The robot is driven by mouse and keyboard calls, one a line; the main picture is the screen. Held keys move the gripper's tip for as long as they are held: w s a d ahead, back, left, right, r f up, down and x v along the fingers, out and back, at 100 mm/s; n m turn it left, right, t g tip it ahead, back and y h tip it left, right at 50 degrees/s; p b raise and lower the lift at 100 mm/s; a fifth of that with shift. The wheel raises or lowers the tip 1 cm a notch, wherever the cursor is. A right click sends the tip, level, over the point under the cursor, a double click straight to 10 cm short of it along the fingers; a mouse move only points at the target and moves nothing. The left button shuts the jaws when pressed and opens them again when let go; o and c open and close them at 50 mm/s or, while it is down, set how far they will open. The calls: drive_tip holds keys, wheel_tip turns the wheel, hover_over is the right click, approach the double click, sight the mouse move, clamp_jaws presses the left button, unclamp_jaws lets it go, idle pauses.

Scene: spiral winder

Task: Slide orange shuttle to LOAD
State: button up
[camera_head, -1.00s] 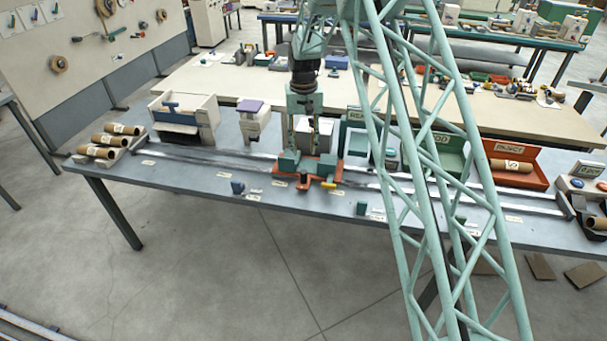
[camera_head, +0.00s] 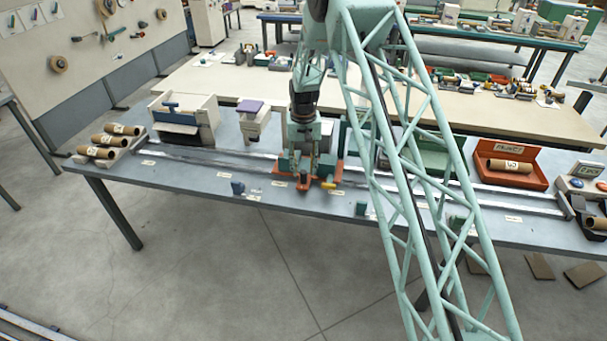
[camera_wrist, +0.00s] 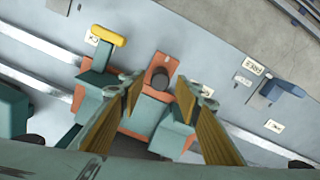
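The orange shuttle (camera_head: 305,184) sits on the rails near the middle of the table, with teal blocks on its orange base. My gripper (camera_head: 304,170) is low over the shuttle. In the wrist view my gripper (camera_wrist: 158,85) is open, its fingers on either side of the knob's line with gaps visible. Whether the fingertips are at knob height I cannot tell. I cannot read a LOAD label.
The metal rails (camera_head: 210,157) run left and right along the table. Cardboard tubes (camera_head: 115,140) lie at the left end. A red-orange tray (camera_head: 535,178) holds a tube at the right. My arm hides part of the right side.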

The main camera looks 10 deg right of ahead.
drive_tip(key=shift+f, duration=1.35)
drive_tip(key=shift+c, duration=0.4)
clamp_jaws()
